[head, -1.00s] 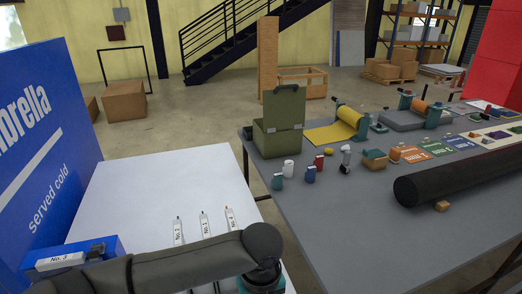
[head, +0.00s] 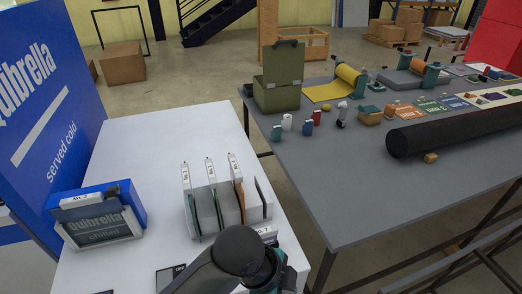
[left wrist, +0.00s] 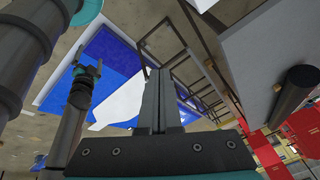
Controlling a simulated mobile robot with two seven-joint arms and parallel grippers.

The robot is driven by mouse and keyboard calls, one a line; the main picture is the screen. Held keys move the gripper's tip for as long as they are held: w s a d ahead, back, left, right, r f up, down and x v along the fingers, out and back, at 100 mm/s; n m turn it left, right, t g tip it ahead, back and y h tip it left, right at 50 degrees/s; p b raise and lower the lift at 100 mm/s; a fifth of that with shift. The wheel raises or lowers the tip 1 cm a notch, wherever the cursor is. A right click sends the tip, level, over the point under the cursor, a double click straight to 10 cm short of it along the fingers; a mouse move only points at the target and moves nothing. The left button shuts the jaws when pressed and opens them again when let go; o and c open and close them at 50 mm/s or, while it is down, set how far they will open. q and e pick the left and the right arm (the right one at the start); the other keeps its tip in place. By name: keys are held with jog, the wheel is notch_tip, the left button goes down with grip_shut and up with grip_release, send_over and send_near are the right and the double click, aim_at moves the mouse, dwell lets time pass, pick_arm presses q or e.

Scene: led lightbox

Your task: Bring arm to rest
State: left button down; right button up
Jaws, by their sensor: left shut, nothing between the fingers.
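My arm (head: 225,262) shows at the bottom middle of the head view, bent in front of the white table (head: 150,140). Its gripper is not visible in that view. In the left wrist view my left gripper (left wrist: 161,75) is shut, its two fingers together with nothing between them. The fingers are clear of other things, with the floor, a white surface and dark frame bars in the background.
A blue lightbox with a "Quibrella chilled" panel (head: 98,226) stands on the white table. Beside it a white rack (head: 258,212) holds upright panels. A blue sign (head: 40,110) stands at left. The grey table (head: 330,200) holds a black roll (head: 455,132) and small items.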

pick_arm(q)
jog(key=s+a+f+n+t+y, duration=0.15)
jog(key=s+a+n, duration=0.25)
jog(key=a+n, duration=0.65)
jog(key=s+a+f+n+t+y, duration=0.1)
jog(key=s+a+n+y, duration=0.3)
jog(key=a+n, duration=0.6)
notch_tip(320, 180, down, 30)
jog(key=s+m+g+h+b, duration=0.1)
jog(key=s+m+g+b, duration=0.1)
jog(key=b, duration=0.7)
jog(key=s+a+f+b, duration=0.2)
jog(key=s+f+b, duration=0.2)
jog(key=s+f, duration=0.4)
jog(key=s+a+f+b, duration=0.1)
jog(key=s+f+b, duration=0.4)
jog(key=f, duration=1.1)
jog(key=s+g, duration=0.1)
jog(key=s, duration=0.1)
jog(key=shift+s+a, duration=0.35)
jog(key=shift+s, duration=0.05)
pick_arm(e)
notch_tip(320, 180, down, 18)
jog(key=shift+s+f, duration=0.25)
jog(key=shift+s, duration=0.1)
